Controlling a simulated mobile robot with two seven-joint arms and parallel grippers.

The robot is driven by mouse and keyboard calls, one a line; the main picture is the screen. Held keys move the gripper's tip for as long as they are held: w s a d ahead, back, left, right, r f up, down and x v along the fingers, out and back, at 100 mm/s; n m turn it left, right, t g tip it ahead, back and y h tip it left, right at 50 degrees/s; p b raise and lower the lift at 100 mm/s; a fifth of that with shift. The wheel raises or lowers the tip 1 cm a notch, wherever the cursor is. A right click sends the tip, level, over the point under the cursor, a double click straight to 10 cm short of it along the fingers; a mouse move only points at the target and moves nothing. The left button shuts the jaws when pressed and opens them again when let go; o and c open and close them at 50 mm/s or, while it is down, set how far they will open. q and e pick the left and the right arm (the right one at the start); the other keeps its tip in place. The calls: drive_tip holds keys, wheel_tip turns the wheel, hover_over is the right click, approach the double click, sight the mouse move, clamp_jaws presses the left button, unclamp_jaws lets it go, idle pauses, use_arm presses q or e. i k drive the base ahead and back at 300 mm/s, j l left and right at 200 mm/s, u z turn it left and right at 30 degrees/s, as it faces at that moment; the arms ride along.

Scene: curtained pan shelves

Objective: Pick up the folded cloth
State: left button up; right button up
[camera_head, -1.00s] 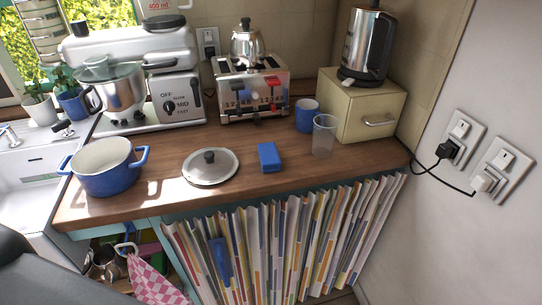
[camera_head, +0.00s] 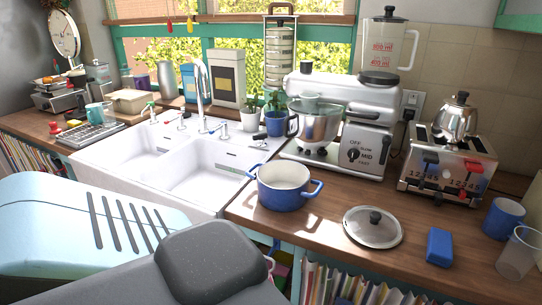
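No cloth that is clearly folded shows in this view. A small blue block-shaped item (camera_head: 438,247) lies on the wooden counter, right of the glass pan lid; I cannot tell whether it is cloth. A sliver of pink cloth (camera_head: 269,264) shows below the counter's front edge, mostly hidden. Neither of my grippers is in view.
On the wooden counter (camera_head: 335,252) stand a blue pot (camera_head: 283,188), a lid (camera_head: 373,227), a mixer (camera_head: 345,125), a toaster (camera_head: 447,165), a blue mug (camera_head: 502,218) and a clear cup (camera_head: 518,253). A white sink (camera_head: 205,165) is left. Books (camera_head: 340,285) fill the shelf below.

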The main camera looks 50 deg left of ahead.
sight(439, 251)
drive_tip(key=u, duration=1.65)
drive_tip(key=z, duration=3)
drive_tip(key=k+j, duration=0.2)
drive_tip(key=k, duration=0.15)
drive_tip(key=k+j+z, duration=0.1)
drive_tip(key=k, duration=0.25)
drive_tip(key=j, duration=0.1)
